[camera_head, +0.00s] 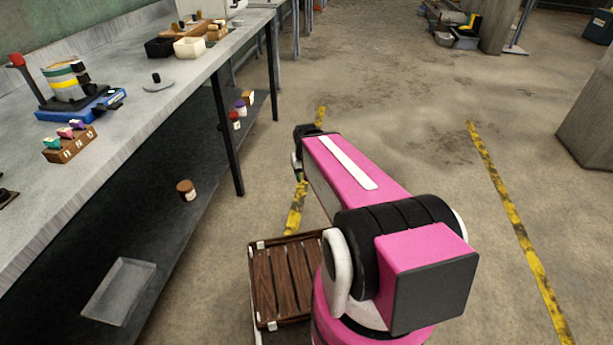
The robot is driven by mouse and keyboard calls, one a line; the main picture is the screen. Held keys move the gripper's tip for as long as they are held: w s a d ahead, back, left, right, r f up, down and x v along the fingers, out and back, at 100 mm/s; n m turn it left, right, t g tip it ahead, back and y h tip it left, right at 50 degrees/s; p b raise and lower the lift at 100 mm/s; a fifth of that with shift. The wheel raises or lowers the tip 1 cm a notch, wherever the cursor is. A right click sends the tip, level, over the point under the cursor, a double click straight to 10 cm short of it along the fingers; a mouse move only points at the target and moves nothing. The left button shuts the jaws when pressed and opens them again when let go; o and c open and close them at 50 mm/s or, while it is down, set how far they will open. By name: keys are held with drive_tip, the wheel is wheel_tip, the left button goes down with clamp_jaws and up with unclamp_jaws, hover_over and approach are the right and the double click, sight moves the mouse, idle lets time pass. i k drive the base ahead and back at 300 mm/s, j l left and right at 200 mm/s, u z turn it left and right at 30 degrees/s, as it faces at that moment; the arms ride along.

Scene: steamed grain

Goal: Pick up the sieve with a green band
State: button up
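A stack of round metal sieves (66,82) stands on a blue-based shaker (80,107) on the bench at the left. A green band (60,66) shows near the top of the stack, with an orange and a yellow band below it. The bands are small, so exact edges between sieves are hard to tell. My gripper (298,172) is at the far end of my pink arm, out over the floor to the right of the bench and well away from the sieves. It is mostly hidden behind the arm, and its fingers cannot be made out.
On the grey bench (150,110), a wooden block with coloured items (69,144) stands in front of the shaker, and a round plate with a dark knob (158,86) lies right of it. Trays (190,47) stand farther back. A wooden crate (283,285) is beside my base.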

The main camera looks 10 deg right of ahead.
sight(63, 67)
drive_tip(key=u, duration=1.55)
